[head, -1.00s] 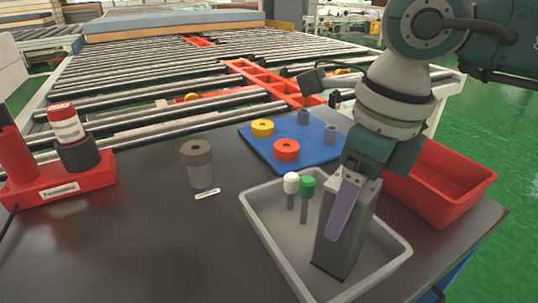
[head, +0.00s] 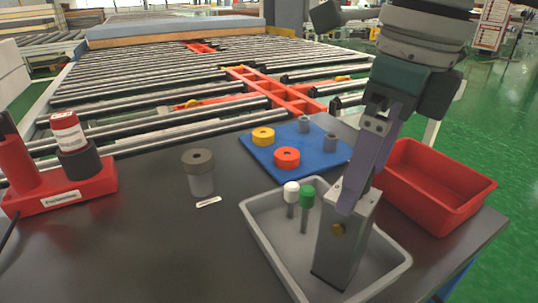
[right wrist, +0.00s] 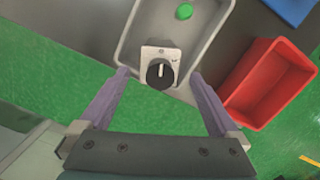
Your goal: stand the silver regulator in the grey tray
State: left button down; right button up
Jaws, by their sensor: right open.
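The silver regulator, a tall grey box (head: 340,255) with a brass-coloured round part on its front, stands upright in the grey tray (head: 268,237). In the right wrist view, the regulator's top (right wrist: 150,53) shows a black dial. The tray also shows there (right wrist: 130,50). My right gripper (head: 362,190) is open above the regulator, its purple fingers around or just over the upper end. In the right wrist view, the gripper (right wrist: 159,74) has its fingertips on either side of the dial, apart from it. My left gripper is not in view.
A white-topped peg (head: 291,188) and a green-topped peg (head: 307,196) stand in the tray. A red bin (head: 440,190) is at right. A blue mat (head: 260,152) with yellow and red rings lies behind. A capped jar (head: 198,172) and red holder (head: 60,200) stand left.

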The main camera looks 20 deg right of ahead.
jog(key=shift+s+d+r, duration=0.1)
jog(key=shift+s+r, duration=0.05)
jog(key=shift+r, duration=1.05)
jog(key=shift+s+d+r, duration=0.1)
jog(key=shift+s+r, duration=0.05)
jog(key=shift+r, duration=1)
jog(key=shift+a, duration=0.1)
